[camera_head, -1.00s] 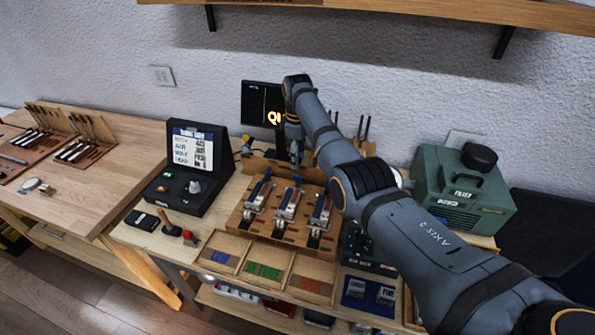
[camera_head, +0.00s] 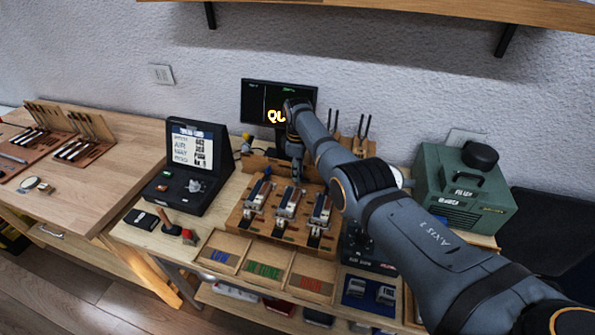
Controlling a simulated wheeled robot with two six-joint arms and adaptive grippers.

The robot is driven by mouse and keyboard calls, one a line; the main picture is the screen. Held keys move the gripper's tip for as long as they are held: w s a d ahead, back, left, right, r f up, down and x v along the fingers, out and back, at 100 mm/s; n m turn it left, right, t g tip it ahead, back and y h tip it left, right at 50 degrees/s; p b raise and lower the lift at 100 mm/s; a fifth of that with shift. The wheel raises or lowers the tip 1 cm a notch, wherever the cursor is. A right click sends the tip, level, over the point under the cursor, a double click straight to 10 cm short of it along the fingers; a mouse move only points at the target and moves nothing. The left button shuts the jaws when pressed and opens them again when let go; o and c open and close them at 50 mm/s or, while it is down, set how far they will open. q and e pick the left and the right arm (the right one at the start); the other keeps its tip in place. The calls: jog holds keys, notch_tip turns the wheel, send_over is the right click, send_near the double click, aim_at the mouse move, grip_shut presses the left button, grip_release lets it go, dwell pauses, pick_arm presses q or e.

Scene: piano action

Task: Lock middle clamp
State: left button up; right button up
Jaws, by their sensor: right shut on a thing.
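A wooden fixture (camera_head: 246,224) on the bench carries three metal toggle clamps in a row. The middle clamp (camera_head: 287,206) stands between the left clamp (camera_head: 257,196) and the right clamp (camera_head: 319,212). My right gripper (camera_head: 297,178) points down at the back end of the middle clamp and is shut on it. The fingertips are small and dark, so the exact grip on the clamp's handle is hard to see. My left gripper is not in view.
Wooden trays of coloured strips (camera_head: 264,270) lie in front of the fixture. A black case with a display (camera_head: 198,150) stands to the left and a green machine (camera_head: 462,195) to the right. A monitor (camera_head: 256,100) stands behind.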

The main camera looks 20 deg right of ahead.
jog(key=shift+m, duration=0.3)
grip_shut()
jog(key=m, duration=0.3)
jog(key=shift+r+m, duration=0.1)
jog(key=shift+m, duration=0.3)
jog(key=m, duration=1.1)
jog(key=shift+w, duration=0.1)
jog(key=shift+m, duration=1.2)
jog(key=shift+s+f, duration=0.25)
jog(key=o, duration=0.9)
grip_release()
jog(key=shift+o, duration=0.2)
jog(key=shift+w, duration=0.1)
jog(key=shift+r, duration=0.1)
